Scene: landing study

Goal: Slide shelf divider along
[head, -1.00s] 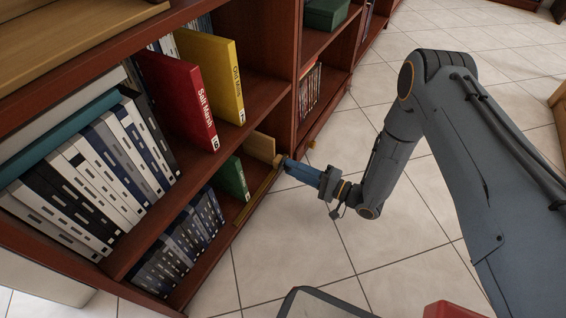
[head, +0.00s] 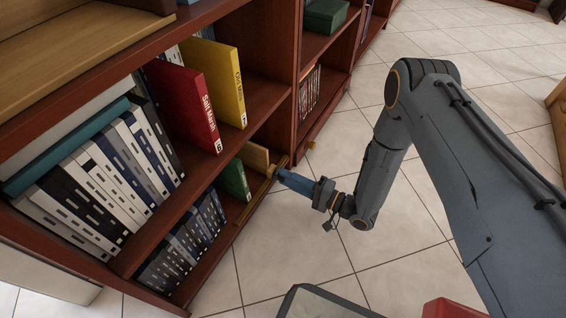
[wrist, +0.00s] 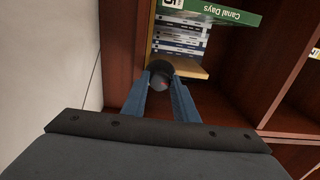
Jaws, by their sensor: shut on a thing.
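The shelf divider (head: 256,157) is a pale wooden panel standing upright on the lower shelf; its face also shows in the wrist view (wrist: 192,68). My gripper (head: 277,172) reaches in from the right at the shelf's front edge. In the wrist view my blue fingers (wrist: 161,84) are closed on the divider's dark round knob (wrist: 161,70). The green book Canal Days (head: 233,179) stands on the same shelf, left of the divider.
Several dark blue volumes (head: 185,240) stand further left on the lower shelf. A brass-coloured rail (head: 255,198) runs along its front edge. Red (head: 186,105) and yellow (head: 217,80) books stand on the shelf above. The tiled floor (head: 300,245) in front is clear.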

